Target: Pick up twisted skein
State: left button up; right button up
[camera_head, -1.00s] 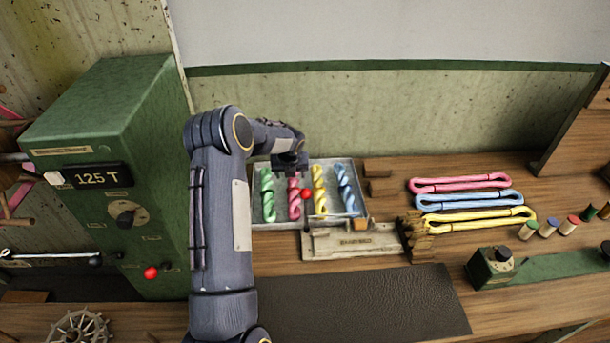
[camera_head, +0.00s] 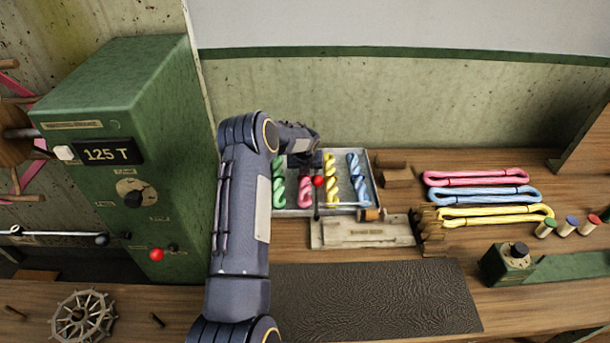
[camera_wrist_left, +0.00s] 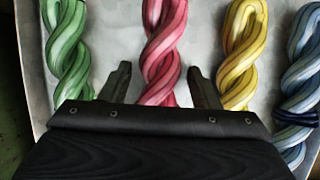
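Twisted skeins lie side by side in a metal tray (camera_head: 290,212): green (camera_head: 278,183), pink (camera_head: 305,192), yellow (camera_head: 331,180) and blue (camera_head: 359,178). My left gripper (camera_head: 303,160) is over the tray's back part, above the pink skein. In the left wrist view, the gripper (camera_wrist_left: 160,85) is open, its two fingers on either side of the pink skein (camera_wrist_left: 163,50). The green skein (camera_wrist_left: 68,45) is left of the fingers, the yellow (camera_wrist_left: 243,55) and blue (camera_wrist_left: 302,85) right. I cannot tell the exact height of the fingertips. My right gripper is out of view.
A pale block (camera_head: 350,233) and a dark mat (camera_head: 370,300) lie nearer. Untwisted looped skeins (camera_head: 480,196) lie to the right. A green cabinet (camera_head: 130,150) stands at the left.

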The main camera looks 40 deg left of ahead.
pick_arm(q)
jog(key=c, duration=0.9)
jog(key=shift+o, duration=0.2)
jog(key=shift+r, duration=0.15)
